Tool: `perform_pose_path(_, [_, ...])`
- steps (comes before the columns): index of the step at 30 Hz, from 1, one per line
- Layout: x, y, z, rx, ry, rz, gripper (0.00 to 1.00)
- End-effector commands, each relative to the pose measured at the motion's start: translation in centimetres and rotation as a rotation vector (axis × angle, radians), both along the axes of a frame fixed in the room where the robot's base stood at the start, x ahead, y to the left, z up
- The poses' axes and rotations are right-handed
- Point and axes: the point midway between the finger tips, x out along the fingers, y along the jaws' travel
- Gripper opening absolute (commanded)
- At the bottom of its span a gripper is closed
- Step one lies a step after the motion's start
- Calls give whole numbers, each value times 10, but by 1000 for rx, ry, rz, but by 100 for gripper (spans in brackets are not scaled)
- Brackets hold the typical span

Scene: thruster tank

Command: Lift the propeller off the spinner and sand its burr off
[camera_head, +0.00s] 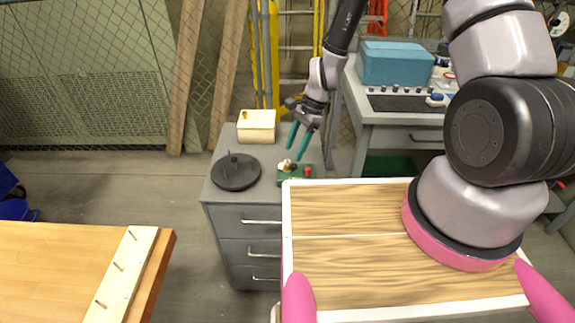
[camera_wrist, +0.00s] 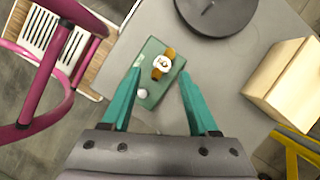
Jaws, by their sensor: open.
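A small brass propeller (camera_wrist: 168,53) with a pale round hub sits on a green base (camera_wrist: 152,47), which looks like the spinner, on top of the grey drawer cabinet. The propeller also shows small in the head view (camera_head: 288,165), on the green base (camera_head: 290,181). My gripper (camera_head: 294,153) points down above the base, open and empty. In the wrist view its teal fingertips (camera_wrist: 160,71) appear on either side of the propeller, apart from it. I cannot make out a burr.
A black disc (camera_head: 236,173) with a thin upright pin lies left of the base. A cream block (camera_head: 256,130) stands behind it. A red knob (camera_head: 307,170) is on the base's right. A wooden-topped tray (camera_head: 350,255) is in front. A pegged strip (camera_head: 122,275) lies on the left table.

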Motion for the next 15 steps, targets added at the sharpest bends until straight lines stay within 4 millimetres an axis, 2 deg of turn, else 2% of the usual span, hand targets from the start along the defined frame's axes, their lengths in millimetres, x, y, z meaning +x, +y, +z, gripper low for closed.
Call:
perform_pose_path(7, [-2,16,-34,1,3,2,60])
perform_pose_path(15, [-3,18,-42,0,0,1,60])
